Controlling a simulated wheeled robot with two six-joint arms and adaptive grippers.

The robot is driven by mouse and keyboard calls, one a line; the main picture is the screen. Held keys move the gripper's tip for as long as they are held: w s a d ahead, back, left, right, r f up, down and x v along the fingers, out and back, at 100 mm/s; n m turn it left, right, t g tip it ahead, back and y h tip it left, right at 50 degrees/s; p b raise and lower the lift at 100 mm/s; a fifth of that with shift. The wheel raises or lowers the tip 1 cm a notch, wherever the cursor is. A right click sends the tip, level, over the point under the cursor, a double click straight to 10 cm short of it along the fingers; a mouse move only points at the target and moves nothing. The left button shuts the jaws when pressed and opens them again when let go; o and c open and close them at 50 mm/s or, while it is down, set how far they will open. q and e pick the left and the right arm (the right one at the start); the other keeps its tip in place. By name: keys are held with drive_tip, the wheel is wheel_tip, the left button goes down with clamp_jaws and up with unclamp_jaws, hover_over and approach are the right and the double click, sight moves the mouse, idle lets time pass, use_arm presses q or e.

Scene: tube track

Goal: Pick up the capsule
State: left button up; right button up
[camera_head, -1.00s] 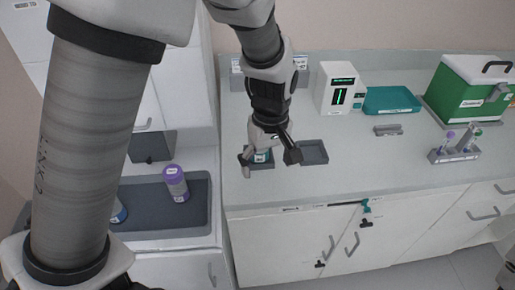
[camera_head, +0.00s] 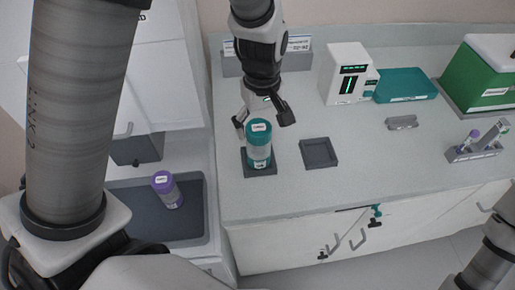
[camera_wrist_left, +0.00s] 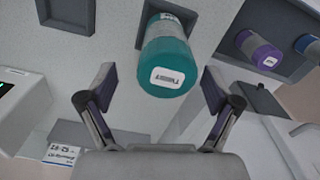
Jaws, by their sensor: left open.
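A capsule with a teal lid and teal base (camera_head: 258,148) stands upright in a dark square holder (camera_head: 262,170) on the counter. My left gripper (camera_head: 262,115) is open and empty just behind the capsule, with its fingers pointing down toward it. In the left wrist view, the teal lid (camera_wrist_left: 168,62) shows ahead of the gap between the spread fingers (camera_wrist_left: 158,78), apart from both. My right gripper is out of view; only part of an arm shows at the lower right.
An empty dark square holder (camera_head: 320,153) sits right of the capsule. A purple-lidded capsule (camera_head: 167,190) stands in a dark basin (camera_head: 196,215) to the left. A white device (camera_head: 345,75), teal tray (camera_head: 405,86), green box (camera_head: 480,80) and tube rack (camera_head: 478,150) stand farther right.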

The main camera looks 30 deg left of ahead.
sight(254, 165)
use_arm(q)
drive_tip(key=f, duration=0.1)
drive_tip(key=s+f, duration=0.1)
drive_tip(key=shift+s+d+f+p, duration=0.1)
drive_tip(key=shift+s+f+p, duration=0.1)
drive_tip(key=shift+f+p, duration=0.1)
drive_tip(key=shift+w+a+f, duration=0.1)
drive_tip(key=shift+w+f, duration=0.1)
drive_tip(key=shift+f, duration=0.4)
drive_tip(key=shift+w+a+f, duration=0.1)
drive_tip(key=shift+w+f, duration=0.05)
drive_tip(key=shift+f, duration=0.4)
drive_tip(key=shift+w+a+f, duration=0.1)
drive_tip(key=c, duration=0.5)
drive_tip(key=shift+s+d, duration=0.2)
drive_tip(key=c, duration=0.9)
drive_tip(key=shift+r, duration=0.25)
